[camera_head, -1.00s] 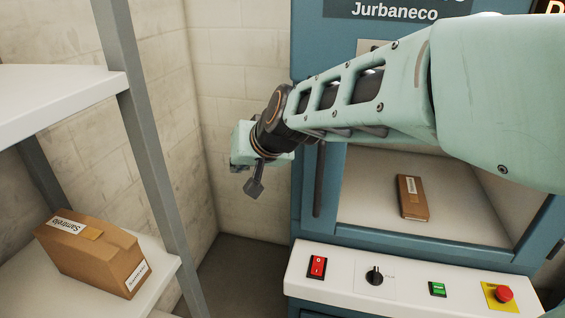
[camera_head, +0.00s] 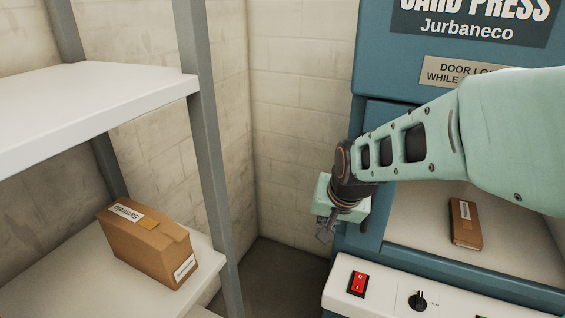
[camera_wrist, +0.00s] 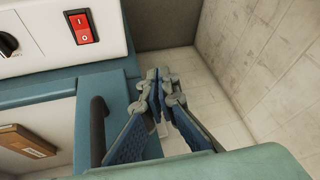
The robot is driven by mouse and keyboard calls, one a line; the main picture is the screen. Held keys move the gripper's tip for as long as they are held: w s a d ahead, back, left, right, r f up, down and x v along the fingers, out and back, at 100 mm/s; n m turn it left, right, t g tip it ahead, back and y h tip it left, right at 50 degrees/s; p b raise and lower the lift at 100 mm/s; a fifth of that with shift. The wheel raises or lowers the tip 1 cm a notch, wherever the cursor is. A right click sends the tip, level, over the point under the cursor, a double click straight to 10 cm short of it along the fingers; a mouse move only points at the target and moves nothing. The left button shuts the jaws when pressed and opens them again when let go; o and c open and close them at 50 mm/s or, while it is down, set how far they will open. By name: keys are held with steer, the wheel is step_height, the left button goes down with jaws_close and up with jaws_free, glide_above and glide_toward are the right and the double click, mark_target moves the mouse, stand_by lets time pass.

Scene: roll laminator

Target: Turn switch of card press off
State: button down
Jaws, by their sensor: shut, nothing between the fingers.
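The card press (camera_head: 400,75) is a blue machine at the right in the head view. Its white control panel (camera_head: 388,300) carries a red rocker switch (camera_head: 358,284) marked 0 and I. The switch also shows at the upper left in the wrist view (camera_wrist: 82,28). My gripper (camera_head: 326,230) hangs above and a little left of the switch, apart from it, beside the machine's left edge. In the wrist view its fingers (camera_wrist: 158,82) are together and empty, to the lower right of the switch.
A black knob (camera_head: 417,300) sits right of the switch. A brown package (camera_head: 466,222) lies inside the press chamber. A dark door handle (camera_wrist: 98,130) stands close to my fingers. At left, a white shelf (camera_head: 90,105) and a cardboard box (camera_head: 147,243) stand against a rack post (camera_head: 208,150).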

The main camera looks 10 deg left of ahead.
mark_target(362, 276)
steer(key=s+d+f+m+g+h+p, duration=0.1)
steer(key=s+d+m+h, duration=0.1)
steer(key=s+d, duration=0.3)
steer(key=d, duration=0.4)
steer(key=shift+d+f+m+h, duration=0.15)
steer(key=shift+f+m+h, duration=0.05)
steer(key=shift+m+h, duration=0.2)
steer(key=shift+w, duration=0.1)
steer(key=shift+g, duration=0.3)
steer(key=b+x, duration=0.1)
steer(key=x, duration=0.3)
steer(key=b+x, duration=0.1)
steer(key=x, duration=0.4)
steer(key=b+x, duration=0.2)
steer(key=x, duration=0.3)
steer(key=shift+s+f, duration=0.2)
steer(key=shift+s, duration=0.15)
steer(key=shift+w+r+p, duration=0.1)
steer(key=shift+r+p, duration=0.05)
steer(key=shift+p, duration=0.55)
